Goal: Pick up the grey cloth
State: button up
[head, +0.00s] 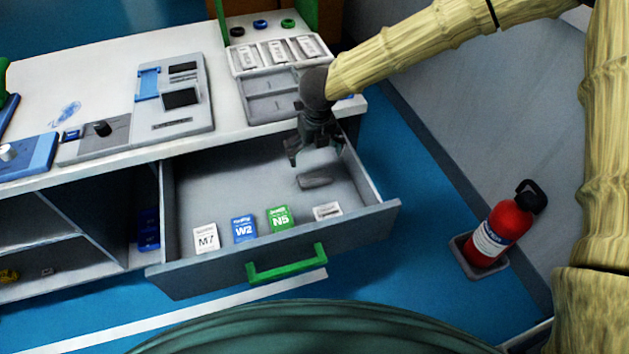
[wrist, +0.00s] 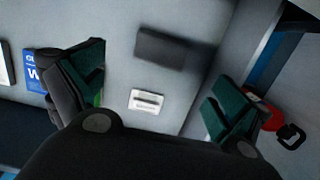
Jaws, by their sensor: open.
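A small dark grey, flat, roughly rectangular piece, which looks like the grey cloth (head: 315,179), lies on the floor of the open drawer (head: 207,288), toward its right side. In the wrist view the cloth (wrist: 173,48) shows above the middle, slightly blurred. My gripper (head: 315,154) points down into the drawer, above and behind the cloth in the head view. Its fingers are open with nothing between them. In the wrist view the gap between my fingertips (wrist: 158,78) lies below the cloth in the picture, and the cloth is apart from both fingers.
A small white box (head: 327,211) lies in front of the cloth. Cards M7 (head: 206,238), W2 (head: 243,229) and N5 (head: 280,218) stand along the drawer's front. The counter (head: 100,75) is behind. A red extinguisher (head: 493,236) stands on the floor at right.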

aim_at(314, 176)
jog(key=shift+w+f, duration=0.2)
jog(key=shift+f, duration=1.6)
jog(key=shift+w+f, duration=0.25)
jog(key=shift+f, duration=1.6)
jog(key=shift+w+f, duration=0.2)
jog(key=shift+f, duration=1.6)
jog(key=c, duration=0.6)
